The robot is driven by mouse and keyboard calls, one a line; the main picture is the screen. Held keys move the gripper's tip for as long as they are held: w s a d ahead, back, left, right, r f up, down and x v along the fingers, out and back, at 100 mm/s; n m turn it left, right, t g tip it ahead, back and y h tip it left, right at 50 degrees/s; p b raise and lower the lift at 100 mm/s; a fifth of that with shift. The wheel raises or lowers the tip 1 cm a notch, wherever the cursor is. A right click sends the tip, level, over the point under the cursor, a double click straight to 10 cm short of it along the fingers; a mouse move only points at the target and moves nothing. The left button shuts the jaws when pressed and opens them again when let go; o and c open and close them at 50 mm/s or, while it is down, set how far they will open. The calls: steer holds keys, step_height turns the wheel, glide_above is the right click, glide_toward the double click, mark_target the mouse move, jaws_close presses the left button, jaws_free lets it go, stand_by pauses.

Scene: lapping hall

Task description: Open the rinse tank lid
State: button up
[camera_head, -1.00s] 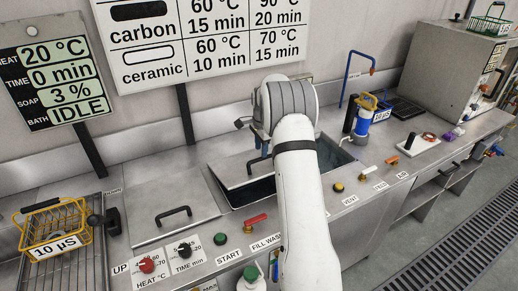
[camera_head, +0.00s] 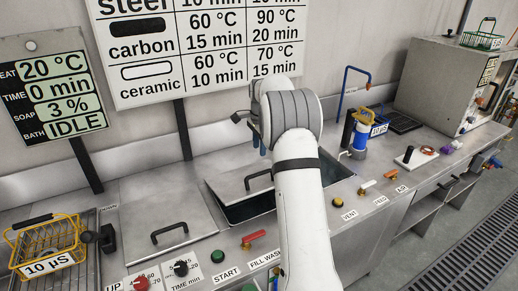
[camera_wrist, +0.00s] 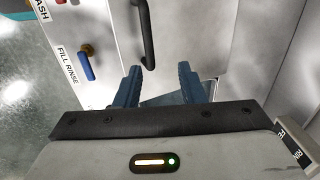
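The grey metal rinse tank lid (camera_head: 228,186) has a black bar handle (camera_head: 259,181). A dark opening (camera_head: 250,210) shows along its front and right, so the tank is partly uncovered. I cannot tell whether the lid is slid or tilted. My gripper (camera_wrist: 159,85) has two blue fingers spread apart with nothing between them. In the wrist view the handle (camera_wrist: 147,38) lies beyond the fingertips, apart from them. In the head view my arm hides most of the gripper and part of the opening.
A closed lid (camera_head: 168,220) with a handle adjoins on the left. A yellow basket (camera_head: 48,248) stands at far left. Knobs, buttons and a red lever (camera_head: 254,239) line the front edge. A blue-and-yellow cylinder device (camera_head: 361,135) and blue pipe (camera_head: 344,92) stand right of the tank.

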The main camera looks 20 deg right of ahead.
steer(key=shift+c, duration=0.5)
